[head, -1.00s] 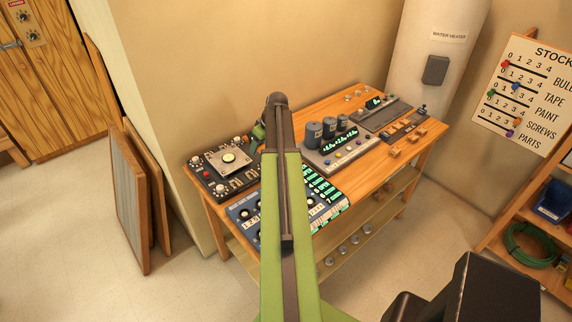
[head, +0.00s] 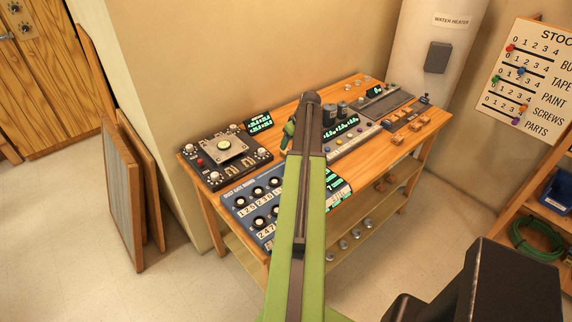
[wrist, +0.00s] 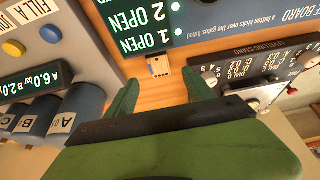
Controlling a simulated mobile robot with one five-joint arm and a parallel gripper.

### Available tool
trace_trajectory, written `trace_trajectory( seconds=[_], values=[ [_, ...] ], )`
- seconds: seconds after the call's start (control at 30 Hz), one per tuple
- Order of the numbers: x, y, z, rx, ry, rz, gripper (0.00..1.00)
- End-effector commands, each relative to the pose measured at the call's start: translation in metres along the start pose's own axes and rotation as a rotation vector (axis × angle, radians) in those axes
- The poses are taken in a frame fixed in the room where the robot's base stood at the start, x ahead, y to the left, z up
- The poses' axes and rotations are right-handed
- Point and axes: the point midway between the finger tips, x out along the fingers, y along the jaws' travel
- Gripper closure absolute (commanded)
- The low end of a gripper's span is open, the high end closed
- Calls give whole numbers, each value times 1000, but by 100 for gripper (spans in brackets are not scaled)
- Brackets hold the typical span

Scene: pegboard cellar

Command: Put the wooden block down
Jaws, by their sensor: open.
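My gripper (wrist: 165,95) is open in the wrist view, its two green fingers spread above bare wooden bench top, with no block between them. In the head view a green finger (head: 288,133) shows beside the arm's far end; the arm hides the rest. Small wooden blocks sit on the right part of the bench: one (head: 397,140) near the front edge and others (head: 417,125) farther right. I cannot tell which block the task means. A small pale piece (wrist: 157,67) lies just beyond the fingers; its kind is unclear.
The bench (head: 200,205) carries a levelling stand (head: 225,150), a blue gate board (head: 262,205) and a console with dark cylinders (head: 343,138). A water heater (head: 433,60) stands behind. Boards (head: 124,190) lean at left. Bare bench top shows around the fingers.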

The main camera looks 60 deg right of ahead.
Motion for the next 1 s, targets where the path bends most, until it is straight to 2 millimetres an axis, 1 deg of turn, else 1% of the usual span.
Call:
trace_trajectory(
  seconds=[0.03, 0.1, 0.23, 0.3, 0.37, 0.5, 0.6, 0.67, 0.87, 1.0],
  values=[
    [18, 0, 2, -1, 0, 0, 38],
    [22, 0, 1, -1, 0, 0, 38],
    [20, 0, 0, -1, 0, 0, 38],
    [24, 0, 0, -1, 0, 0, 38],
    [31, 0, 2, -1, 0, 0, 38],
    [57, 2, 5, -1, 0, 0, 38],
    [72, 2, 4, -1, 0, 0, 38],
    [74, 2, 3, -1, 0, 0, 38],
    [70, 1, 2, 0, 0, 0, 38],
    [70, 1, 2, -1, 0, 0, 56]
  ],
)
